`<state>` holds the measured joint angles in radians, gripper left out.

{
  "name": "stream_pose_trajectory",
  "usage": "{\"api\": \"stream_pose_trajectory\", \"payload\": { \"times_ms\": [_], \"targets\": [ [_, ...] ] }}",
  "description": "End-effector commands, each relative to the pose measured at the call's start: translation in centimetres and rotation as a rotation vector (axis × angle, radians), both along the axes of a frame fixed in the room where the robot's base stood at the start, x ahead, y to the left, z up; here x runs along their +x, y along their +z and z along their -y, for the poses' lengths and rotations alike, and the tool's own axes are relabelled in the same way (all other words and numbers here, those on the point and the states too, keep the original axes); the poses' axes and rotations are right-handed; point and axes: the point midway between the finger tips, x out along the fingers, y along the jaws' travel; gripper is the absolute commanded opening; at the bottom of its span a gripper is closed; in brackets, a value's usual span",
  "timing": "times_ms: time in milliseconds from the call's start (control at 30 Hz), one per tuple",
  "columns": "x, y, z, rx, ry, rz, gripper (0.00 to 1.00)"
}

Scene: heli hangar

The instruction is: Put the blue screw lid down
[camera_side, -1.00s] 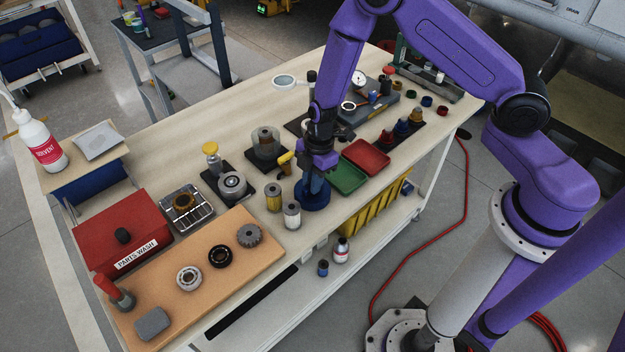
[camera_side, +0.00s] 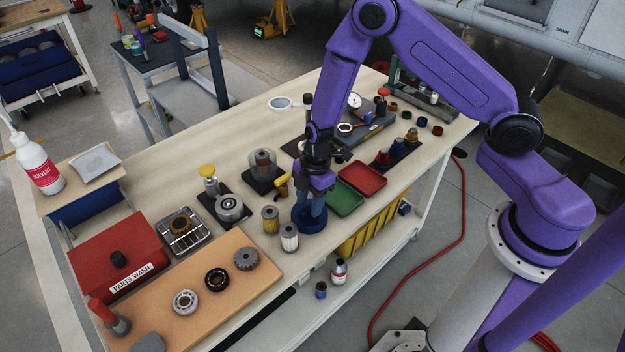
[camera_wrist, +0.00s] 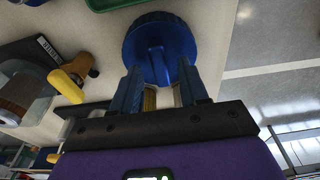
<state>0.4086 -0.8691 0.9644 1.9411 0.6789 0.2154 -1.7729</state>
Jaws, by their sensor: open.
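The blue screw lid (camera_side: 308,221) is a wide round disc near the front edge of the workbench. It lies flat and looks to rest on the bench top. In the wrist view the lid (camera_wrist: 160,33) shows a raised bar across its middle. My gripper (camera_side: 312,206) points down right over the lid. In the wrist view my gripper (camera_wrist: 161,82) has its two blue fingers apart, one on each side of the bar's line. Whether the fingertips touch the lid cannot be told. The fingers hide part of the lid in the side view.
A yellow can (camera_side: 270,220) and a silver can (camera_side: 289,237) stand close left of the lid. A green tray (camera_side: 345,198) and a red tray (camera_side: 363,178) lie to its right. A yellow-handled tool (camera_wrist: 68,86) is close by. A yellow bin (camera_side: 368,232) hangs below the bench edge.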

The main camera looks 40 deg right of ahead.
Motion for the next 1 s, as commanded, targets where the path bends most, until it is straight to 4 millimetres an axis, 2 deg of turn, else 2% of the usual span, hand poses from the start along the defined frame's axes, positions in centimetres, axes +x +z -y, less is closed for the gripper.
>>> {"api": "stream_pose_trajectory", "payload": {
  "times_ms": [600,800,1000],
  "targets": [
    [0.1,9.1,1.3,0.002,-0.001,0.004,0.44],
    [0.0,10.8,1.6,0.000,0.000,0.000,0.44],
    [0.0,11.2,1.7,-0.001,0.000,0.000,0.44]
  ]
}}
